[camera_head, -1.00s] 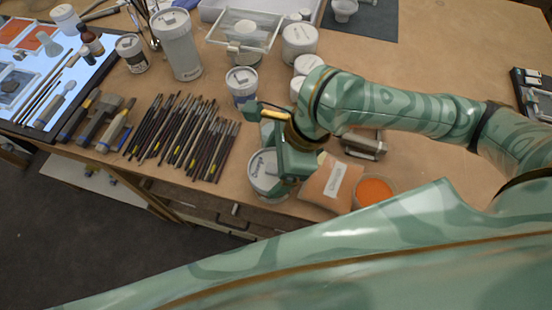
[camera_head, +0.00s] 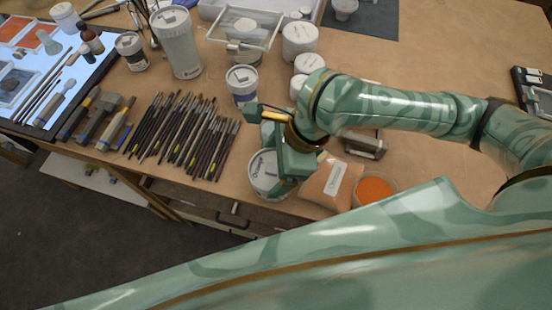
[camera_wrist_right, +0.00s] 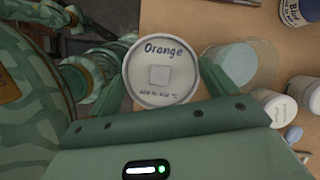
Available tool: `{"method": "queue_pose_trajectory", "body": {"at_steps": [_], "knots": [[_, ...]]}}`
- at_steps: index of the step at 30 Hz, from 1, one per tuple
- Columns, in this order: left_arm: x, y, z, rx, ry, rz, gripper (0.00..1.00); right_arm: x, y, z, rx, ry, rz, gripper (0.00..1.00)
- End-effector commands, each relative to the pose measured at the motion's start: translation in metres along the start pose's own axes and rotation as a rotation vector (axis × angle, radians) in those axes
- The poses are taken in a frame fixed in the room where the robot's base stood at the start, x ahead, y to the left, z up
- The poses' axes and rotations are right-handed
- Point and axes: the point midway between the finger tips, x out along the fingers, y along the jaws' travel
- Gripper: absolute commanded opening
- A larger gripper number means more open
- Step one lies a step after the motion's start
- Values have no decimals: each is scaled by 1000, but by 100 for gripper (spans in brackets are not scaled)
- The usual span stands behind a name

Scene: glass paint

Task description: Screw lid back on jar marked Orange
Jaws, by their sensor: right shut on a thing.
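A white round lid marked Orange (camera_head: 264,166) is at the table's front edge in the head view. In the right wrist view the same lid (camera_wrist_right: 172,94) faces the camera, with its name readable and a small square knob in the middle. My right gripper (camera_head: 281,158) is shut on it, with a finger at each side. The jar body under the lid is mostly hidden, so I cannot tell how the lid sits on it. My left gripper is not in view.
Several brushes (camera_head: 190,135) lie to the left. A blue-labelled jar (camera_head: 242,84) stands behind the gripper. An orange-brown bag (camera_head: 322,186) and a round container of orange powder (camera_head: 374,190) are close on the right. Free table lies at the back right.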

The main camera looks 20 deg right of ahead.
Motion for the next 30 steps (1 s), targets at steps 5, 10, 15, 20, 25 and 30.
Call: {"method": "queue_pose_trajectory", "body": {"at_steps": [5, 10, 15, 20, 25, 30], "knots": [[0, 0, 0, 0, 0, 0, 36, 0, 0, 0, 0, 0, -1, 64], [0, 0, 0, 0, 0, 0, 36, 0, 0, 0, 0, 0, -1, 64], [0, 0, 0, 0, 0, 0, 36, 1, 0, -1, 0, 0, -1, 64], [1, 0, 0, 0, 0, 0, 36, 4, 0, -2, -1, 1, -1, 64], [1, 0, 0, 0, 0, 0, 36, 5, 0, -2, -1, 0, -1, 64], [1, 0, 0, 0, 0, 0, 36, 5, 0, -2, 0, 0, -1, 64]]}}
